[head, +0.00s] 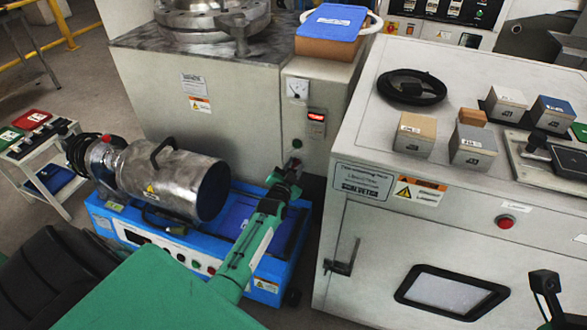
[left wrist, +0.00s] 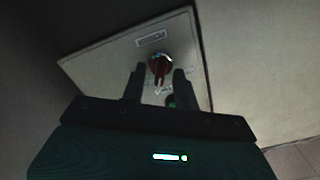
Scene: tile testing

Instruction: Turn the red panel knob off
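The red panel knob (left wrist: 160,66) shows in the left wrist view on a pale panel plate (left wrist: 105,70), under a small label. Its grip points roughly down in that picture. My left gripper (left wrist: 158,86) is open, with one dark finger on each side of the knob's lower part. I cannot tell whether the fingers touch it. In the head view my left gripper (head: 290,170) reaches the lower front of the narrow grey cabinet (head: 308,90) and hides the knob. A dark part of my right arm shows at the lower right.
A blue cart (head: 130,225) carrying a metal cylinder (head: 175,178) stands below my left arm. A big grey machine (head: 335,235) with boxes and a black cable coil (head: 411,87) on top stands close on the right. Its red button (head: 505,221) is a separate control.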

